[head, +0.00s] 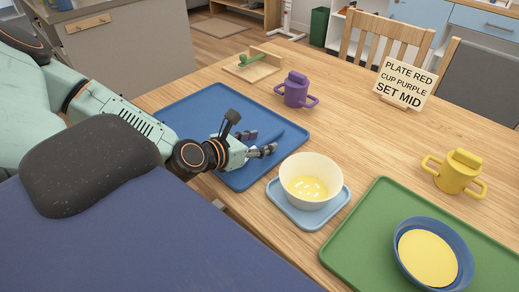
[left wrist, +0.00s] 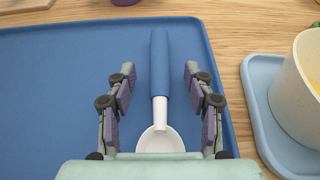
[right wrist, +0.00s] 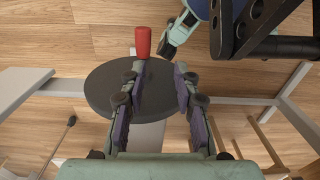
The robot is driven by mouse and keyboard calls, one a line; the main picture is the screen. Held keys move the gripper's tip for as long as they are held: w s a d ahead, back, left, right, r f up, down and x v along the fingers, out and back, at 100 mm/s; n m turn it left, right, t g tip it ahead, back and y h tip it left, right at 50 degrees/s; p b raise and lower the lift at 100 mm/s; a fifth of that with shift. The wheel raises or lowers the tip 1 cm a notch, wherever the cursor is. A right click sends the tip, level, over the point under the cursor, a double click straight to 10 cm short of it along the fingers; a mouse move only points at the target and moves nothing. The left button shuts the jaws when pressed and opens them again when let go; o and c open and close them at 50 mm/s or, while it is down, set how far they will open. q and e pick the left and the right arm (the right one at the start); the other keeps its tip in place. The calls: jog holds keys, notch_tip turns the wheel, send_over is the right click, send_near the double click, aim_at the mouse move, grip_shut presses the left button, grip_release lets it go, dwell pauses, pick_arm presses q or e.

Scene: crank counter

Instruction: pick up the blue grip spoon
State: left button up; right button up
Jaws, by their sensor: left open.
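The spoon (left wrist: 160,68) has a blue grip and a white bowl end. It lies on the blue tray (head: 208,103), grip pointing away in the left wrist view. My left gripper (head: 260,143) is over the tray, and its open fingers (left wrist: 159,76) stand on either side of the spoon, with a gap on both sides. In the head view the spoon is mostly hidden by the gripper and blends with the tray. My right gripper (right wrist: 158,72) is open and away from the table, with floor behind it.
A white bowl (head: 312,171) on a light blue tray (head: 279,198) stands right of the left gripper. A purple cup (head: 296,89) is behind it. A green tray (head: 360,220) with a blue bowl (head: 405,257) is at right. A red handle (right wrist: 143,42) shows near my right gripper.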

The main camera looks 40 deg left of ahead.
pick_arm(q)
jog(key=shift+w, duration=0.25)
jog(key=shift+c, duration=0.4)
grip_shut()
